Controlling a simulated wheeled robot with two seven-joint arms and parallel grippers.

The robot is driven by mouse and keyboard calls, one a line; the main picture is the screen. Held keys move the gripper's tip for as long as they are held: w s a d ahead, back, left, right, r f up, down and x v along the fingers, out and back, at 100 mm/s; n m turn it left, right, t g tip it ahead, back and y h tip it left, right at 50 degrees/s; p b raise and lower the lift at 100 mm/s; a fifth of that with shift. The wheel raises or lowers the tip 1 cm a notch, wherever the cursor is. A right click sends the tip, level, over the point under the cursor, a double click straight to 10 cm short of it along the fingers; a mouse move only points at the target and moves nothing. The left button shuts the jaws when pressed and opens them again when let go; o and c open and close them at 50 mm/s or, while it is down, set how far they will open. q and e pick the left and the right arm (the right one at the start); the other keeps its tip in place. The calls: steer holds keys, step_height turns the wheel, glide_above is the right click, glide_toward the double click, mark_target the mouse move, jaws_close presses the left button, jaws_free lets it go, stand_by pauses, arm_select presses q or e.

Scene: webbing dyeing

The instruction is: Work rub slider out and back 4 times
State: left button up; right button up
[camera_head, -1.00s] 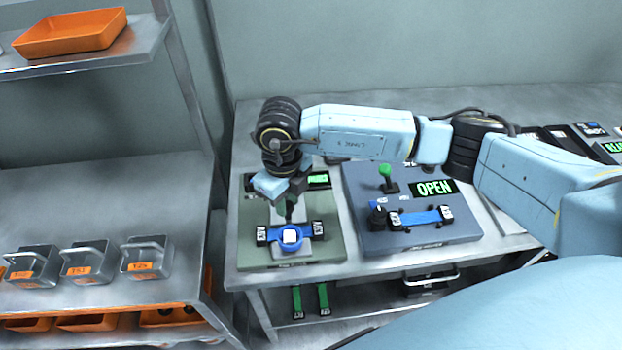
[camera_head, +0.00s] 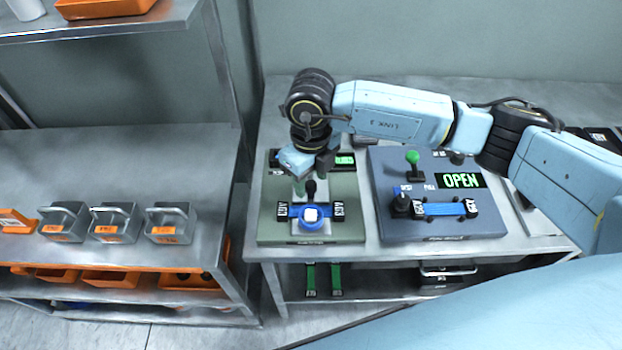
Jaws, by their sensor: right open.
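The green rub station (camera_head: 270,222) stands on the metal table. My right gripper (camera_head: 309,178) is open and points down over the station, close to the dark knob. I cannot tell whether its fingers touch the knob. A green-lit display at the back of the station is partly hidden by the gripper. My left gripper is not in view.
A blue-grey station (camera_head: 440,231) to the right carries a green-knobbed lever (camera_head: 412,157), an OPEN display (camera_head: 460,181) and a clamped blue strap (camera_head: 445,209). A shelf at left holds grey bins (camera_head: 115,222) and orange trays (camera_head: 104,8). Green straps (camera_head: 323,279) lie below the table.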

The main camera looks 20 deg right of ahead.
step_height(320, 180, up, 12)
steer(key=shift+r+b, duration=0.15)
steer(key=shift+b, duration=0.2)
